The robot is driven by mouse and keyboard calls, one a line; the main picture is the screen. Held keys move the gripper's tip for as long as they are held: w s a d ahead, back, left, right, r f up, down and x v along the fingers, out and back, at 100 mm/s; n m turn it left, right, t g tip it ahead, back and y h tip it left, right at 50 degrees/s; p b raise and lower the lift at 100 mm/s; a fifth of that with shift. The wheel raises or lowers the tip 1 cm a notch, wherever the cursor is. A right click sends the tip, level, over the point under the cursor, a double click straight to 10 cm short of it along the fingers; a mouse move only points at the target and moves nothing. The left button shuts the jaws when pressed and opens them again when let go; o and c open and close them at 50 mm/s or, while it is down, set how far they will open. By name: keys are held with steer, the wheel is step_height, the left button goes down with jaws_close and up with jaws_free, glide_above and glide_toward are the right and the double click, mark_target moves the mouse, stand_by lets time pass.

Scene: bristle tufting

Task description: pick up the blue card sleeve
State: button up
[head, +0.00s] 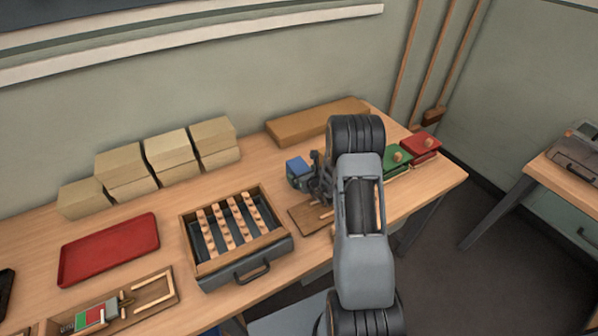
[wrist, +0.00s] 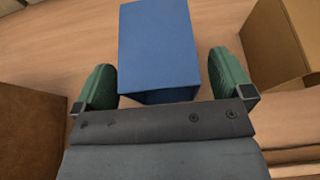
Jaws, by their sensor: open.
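The blue card sleeve (wrist: 158,45) is a plain blue box standing on the wooden table, in the middle of the wrist view. In the head view the blue sleeve (head: 299,172) shows just left of my arm's end. My gripper (wrist: 162,85) is open, with one green finger on each side of the sleeve's near end. A gap shows between the sleeve and each finger, wider on the right. In the head view my gripper (head: 312,178) is small and partly hidden by my own arm.
A long cardboard box (head: 318,122) lies behind the sleeve. A drawer box with wooden strips (head: 265,240) stands to the left. Green (head: 396,158) and red (head: 425,143) boxes are on the right, and a red tray (head: 108,248) lies far left.

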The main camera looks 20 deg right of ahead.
steer(key=shift+x, duration=0.95)
steer(key=shift+c, duration=0.5)
steer(key=c, duration=0.9)
